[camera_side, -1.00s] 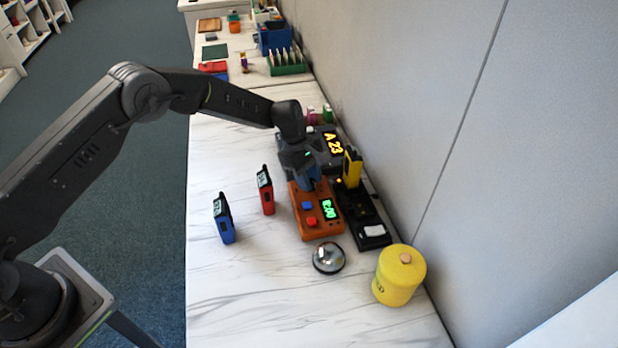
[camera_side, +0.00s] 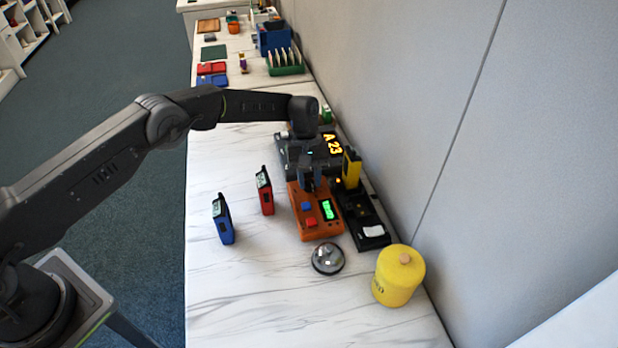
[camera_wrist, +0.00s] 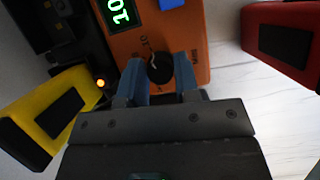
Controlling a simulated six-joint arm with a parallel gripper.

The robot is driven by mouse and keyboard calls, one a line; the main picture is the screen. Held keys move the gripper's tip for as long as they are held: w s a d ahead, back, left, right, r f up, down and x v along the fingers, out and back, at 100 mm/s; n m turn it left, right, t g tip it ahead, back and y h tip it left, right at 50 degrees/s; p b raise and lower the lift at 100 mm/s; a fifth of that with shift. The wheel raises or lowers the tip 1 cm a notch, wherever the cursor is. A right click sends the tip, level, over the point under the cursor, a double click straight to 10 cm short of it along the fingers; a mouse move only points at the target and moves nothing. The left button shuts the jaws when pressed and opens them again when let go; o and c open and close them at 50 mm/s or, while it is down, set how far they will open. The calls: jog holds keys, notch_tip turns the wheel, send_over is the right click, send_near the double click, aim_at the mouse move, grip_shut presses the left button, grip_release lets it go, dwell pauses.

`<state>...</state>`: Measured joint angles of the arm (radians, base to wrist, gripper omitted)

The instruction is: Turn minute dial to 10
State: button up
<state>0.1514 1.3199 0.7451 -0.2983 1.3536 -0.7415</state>
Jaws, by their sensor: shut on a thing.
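The orange timer box (camera_side: 318,235) stands on the white marbled table. It has a blue button (camera_side: 307,206), a red button (camera_side: 311,222) and a lit green display (camera_side: 328,210), which is too small to read in the side view. In the wrist view the display (camera_wrist: 119,13) is cut by the frame edge and shows "10". The black dial (camera_wrist: 160,69) with a pale pointer line sits on the orange face (camera_wrist: 197,50), with printed marks around it. My gripper (camera_wrist: 163,78) is shut on the dial, a blue finger on each side. In the side view my gripper (camera_side: 309,185) hides the dial.
A yellow pager (camera_side: 351,168) stands in a black dock close to the right of the timer. A red pager (camera_side: 265,190) and a blue pager (camera_side: 223,218) stand to its left. A bell (camera_side: 328,258) and a yellow canister (camera_side: 399,275) are in front. The wall is at right.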

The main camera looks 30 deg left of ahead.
dwell(0.4)
jog(key=o, duration=0.9)
jog(key=shift+c, duration=0.2)
jog(key=v, duration=0.7)
jog(key=shift+r, duration=0.25)
